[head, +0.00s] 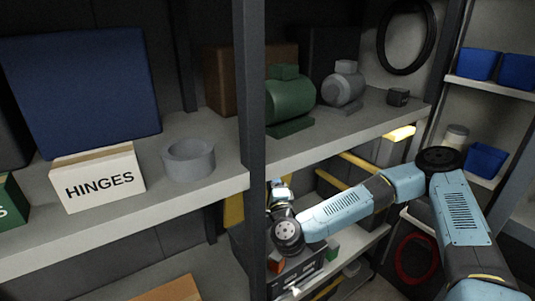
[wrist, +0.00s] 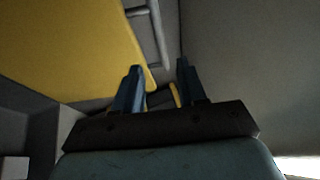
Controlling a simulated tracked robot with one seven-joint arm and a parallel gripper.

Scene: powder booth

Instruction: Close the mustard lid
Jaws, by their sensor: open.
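The mustard lid shows in the wrist view as a broad flat yellow panel (wrist: 70,45) filling the upper left. Its right edge runs down close to my left finger; I cannot tell whether they touch. My gripper (wrist: 157,72) is open, with two dark blue fingers apart and nothing clearly held between them. A small yellow strip (wrist: 175,95) shows between the fingers. In the head view a mustard panel (head: 234,209) stands partly hidden behind the shelf post, probably the same lid. My gripper (head: 279,190) is beside the post, below the upper shelf; its fingertips are not clear there.
The dark post (head: 250,120) and upper shelf edge (head: 340,145) are close to my arm. The shelf carries a HINGES box (head: 98,180), a grey ring (head: 188,160) and a green motor (head: 290,100). A dark case (head: 298,270) is below my wrist. Yellow bars (head: 361,165) are behind my arm.

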